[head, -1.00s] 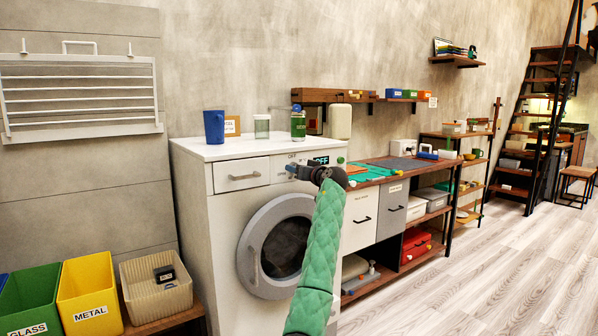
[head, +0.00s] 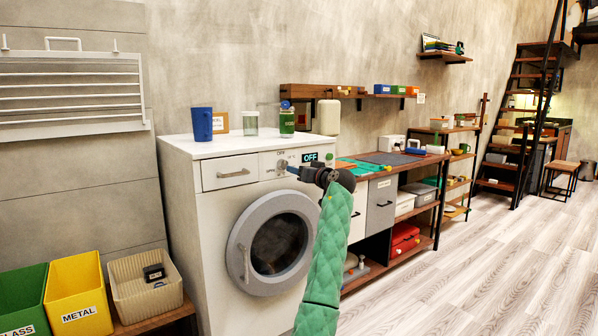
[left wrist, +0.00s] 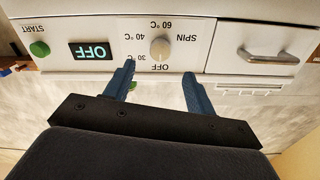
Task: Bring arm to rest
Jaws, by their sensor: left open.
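My left arm with its green padded sleeve reaches up from the bottom of the head view. My left gripper (head: 292,169) is open and empty in front of the control panel of the white washing machine (head: 215,230). In the left wrist view, the two blue fingers of the gripper (left wrist: 159,70) are spread below the round program dial (left wrist: 160,48), apart from it. The panel appears upside down there. The display (left wrist: 92,51) reads OFF, and a green START button (left wrist: 39,48) is at the left. The round door (head: 272,245) looks shut. My right gripper is not in view.
A blue cup (head: 202,124), a glass jar (head: 250,123) and a green-labelled jar (head: 287,121) stand on the machine. A workbench (head: 375,172) adjoins on the right. A yellow METAL bin (head: 78,290) and a beige basket (head: 145,290) are at lower left. Floor at right is open.

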